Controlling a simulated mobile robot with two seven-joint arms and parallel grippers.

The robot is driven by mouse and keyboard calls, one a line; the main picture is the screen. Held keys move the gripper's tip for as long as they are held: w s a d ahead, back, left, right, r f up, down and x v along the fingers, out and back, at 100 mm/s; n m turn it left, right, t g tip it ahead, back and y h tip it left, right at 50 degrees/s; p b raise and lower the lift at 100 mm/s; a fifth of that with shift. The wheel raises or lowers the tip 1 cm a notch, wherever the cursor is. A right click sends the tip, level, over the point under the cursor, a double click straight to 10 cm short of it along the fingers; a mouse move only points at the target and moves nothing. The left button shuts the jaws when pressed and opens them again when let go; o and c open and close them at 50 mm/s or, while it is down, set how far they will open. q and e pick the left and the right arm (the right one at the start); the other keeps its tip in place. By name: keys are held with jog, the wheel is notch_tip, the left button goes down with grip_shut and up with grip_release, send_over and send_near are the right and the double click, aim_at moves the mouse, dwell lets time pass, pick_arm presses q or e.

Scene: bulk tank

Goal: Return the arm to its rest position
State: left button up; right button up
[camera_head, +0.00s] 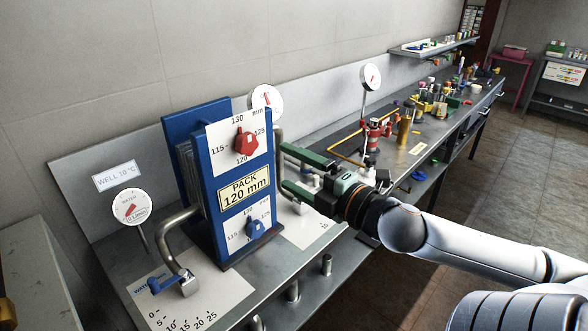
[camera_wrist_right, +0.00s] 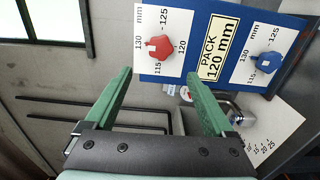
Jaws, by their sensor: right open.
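My right gripper (camera_head: 296,172) reaches in from the right in the head view, beside the right edge of the blue pack unit (camera_head: 206,187). Its two green fingers are apart with nothing between them. In the right wrist view the open fingers (camera_wrist_right: 160,88) point toward the pack unit (camera_wrist_right: 188,63). The unit bears a red knob (camera_head: 245,142) on its upper scale and a blue knob (camera_head: 255,227) on its lower scale; the fingertips are apart from both knobs. My left gripper is not in view.
A round water gauge (camera_head: 131,208) and a curved pipe (camera_head: 170,232) stand left of the unit. A blue-handled valve (camera_head: 174,283) sits at the front. Behind my gripper stand a gauge on a post (camera_head: 370,77) and red fittings (camera_head: 376,133). Open floor (camera_head: 530,160) lies right of the bench.

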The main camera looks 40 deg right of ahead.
dwell(0.4)
jog(key=s+d+f+m+g+h, duration=0.1)
jog(key=s+f+m+g, duration=0.3)
jog(key=f, duration=0.8)
jog(key=s+d+f+m+g+h, duration=0.15)
jog(key=f+m, duration=0.45)
jog(key=f, duration=0.6)
jog(key=s+a+f+m+g+y, duration=0.1)
jog(key=s+a+f+m+y, duration=0.1)
jog(key=a+f, duration=0.7)
jog(key=s+a+f+m+g+y, duration=0.1)
jog(key=s+a+f+m+g, duration=0.1)
jog(key=s+a+f+m, duration=0.3)
jog(key=s+a+f, duration=0.1)
jog(key=a+f, duration=0.3)
jog(key=a, duration=0.2)
jog(key=shift+s+a+y, duration=0.25)
jog(key=shift+s+y, duration=0.1)
jog(key=shift+s, duration=0.05)
